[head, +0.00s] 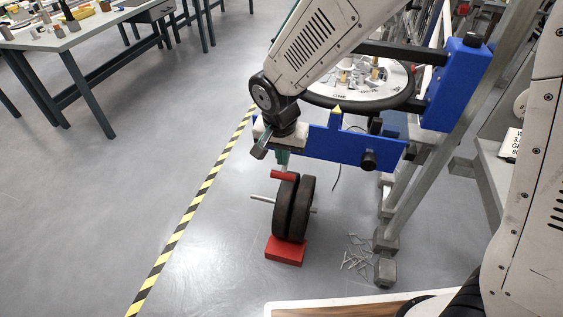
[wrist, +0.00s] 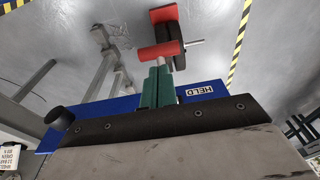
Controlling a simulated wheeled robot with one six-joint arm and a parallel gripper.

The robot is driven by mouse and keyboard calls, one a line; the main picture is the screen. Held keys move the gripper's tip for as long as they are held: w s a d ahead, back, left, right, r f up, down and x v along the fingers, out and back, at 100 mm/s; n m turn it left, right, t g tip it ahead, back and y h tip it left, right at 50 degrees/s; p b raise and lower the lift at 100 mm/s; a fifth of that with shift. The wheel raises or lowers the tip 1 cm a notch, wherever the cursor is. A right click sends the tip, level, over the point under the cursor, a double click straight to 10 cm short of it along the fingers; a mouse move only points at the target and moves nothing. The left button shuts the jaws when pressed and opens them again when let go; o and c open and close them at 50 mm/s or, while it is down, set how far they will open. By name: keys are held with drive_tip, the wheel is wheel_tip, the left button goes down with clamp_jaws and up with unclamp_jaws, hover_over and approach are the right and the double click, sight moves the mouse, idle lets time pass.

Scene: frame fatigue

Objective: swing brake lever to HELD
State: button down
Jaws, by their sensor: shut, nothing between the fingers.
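My gripper (head: 283,157) points down at the left end of a blue plate (head: 350,146). Its green fingers are shut and empty; they also show in the wrist view (wrist: 159,80). A red bar-shaped grip (head: 284,175), apparently the brake lever's handle, lies just below the fingertips. In the wrist view the red grip (wrist: 160,50) lies right beyond the tips; I cannot tell whether they touch. The rest of the lever is hidden.
Below the grip stand dark wheel discs (head: 293,208) on a red block (head: 286,250), with a thin rod through them. A round dial (head: 360,88), a blue upright (head: 456,85) and grey frame legs (head: 410,205) stand to the right. Floor to the left is clear up to the striped tape (head: 196,205).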

drive_tip(key=s+a+r, duration=0.1)
drive_tip(key=s+r, duration=0.2)
drive_tip(key=r, duration=0.8)
drive_tip(key=s+d+r+n, duration=0.1)
drive_tip(key=s+d+r, duration=0.2)
drive_tip(key=s+d, duration=0.6)
drive_tip(key=s+d+r+n, duration=0.2)
drive_tip(key=s+d+r, duration=0.2)
drive_tip(key=s+d, duration=0.6)
drive_tip(key=d, duration=0.6)
drive_tip(key=shift+r+n, duration=0.2)
drive_tip(key=shift+n, duration=0.1)
